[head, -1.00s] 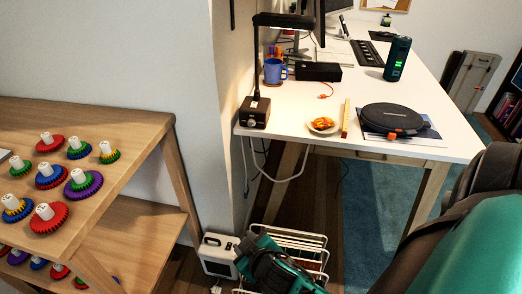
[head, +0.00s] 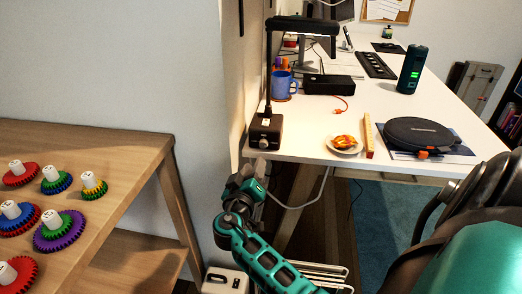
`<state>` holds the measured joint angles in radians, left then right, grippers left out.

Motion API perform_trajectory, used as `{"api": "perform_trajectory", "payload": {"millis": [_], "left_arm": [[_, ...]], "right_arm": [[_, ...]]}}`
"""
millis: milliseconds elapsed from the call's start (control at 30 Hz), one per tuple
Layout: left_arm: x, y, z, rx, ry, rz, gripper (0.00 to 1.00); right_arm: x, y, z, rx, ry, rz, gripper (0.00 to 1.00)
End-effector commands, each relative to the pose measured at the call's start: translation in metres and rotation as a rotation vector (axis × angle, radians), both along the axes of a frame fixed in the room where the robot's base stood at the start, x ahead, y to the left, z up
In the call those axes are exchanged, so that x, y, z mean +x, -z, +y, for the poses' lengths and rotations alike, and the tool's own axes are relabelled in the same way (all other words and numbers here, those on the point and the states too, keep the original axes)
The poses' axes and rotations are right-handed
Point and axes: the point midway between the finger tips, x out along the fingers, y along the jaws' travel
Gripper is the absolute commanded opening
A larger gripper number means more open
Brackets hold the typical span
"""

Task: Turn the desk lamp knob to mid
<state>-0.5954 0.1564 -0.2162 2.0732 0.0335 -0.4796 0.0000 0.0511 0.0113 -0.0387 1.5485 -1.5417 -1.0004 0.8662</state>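The black desk lamp stands at the near left corner of the white desk, its box-shaped base (head: 274,132) close to the wall. Its upright rises to a long lamp head (head: 303,25). A small pale round detail, perhaps the knob (head: 263,144), shows low on the base's front; its setting is too small to read. My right gripper (head: 249,172) is in front of and below the lamp base, near the desk's corner edge, with no visible contact. Its fingers are small and seen from behind, so their opening is unclear. My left gripper is not in view.
A wooden shelf (head: 125,160) with colourful gears stands left. A white wire basket (head: 325,272) is below.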

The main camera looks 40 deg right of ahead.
Motion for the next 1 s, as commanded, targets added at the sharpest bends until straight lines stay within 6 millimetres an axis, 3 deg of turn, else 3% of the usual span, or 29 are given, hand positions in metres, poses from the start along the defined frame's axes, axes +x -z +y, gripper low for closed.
{"api": "perform_trajectory", "payload": {"millis": [200, 400, 867, 1000], "left_arm": [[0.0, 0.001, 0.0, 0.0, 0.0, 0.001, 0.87], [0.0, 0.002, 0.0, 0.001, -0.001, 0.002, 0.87], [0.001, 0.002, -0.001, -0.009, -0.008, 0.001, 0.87], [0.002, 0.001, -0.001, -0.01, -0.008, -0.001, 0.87]], "right_arm": [[0.027, -0.001, -0.039, -0.002, 0.001, -0.001, 0.37], [0.044, 0.0, -0.063, -0.001, -0.001, 0.001, 0.37], [0.051, 0.0, -0.073, 0.002, -0.001, 0.001, 0.37], [0.051, 0.0, -0.073, 0.002, -0.001, 0.001, 0.23]]}}
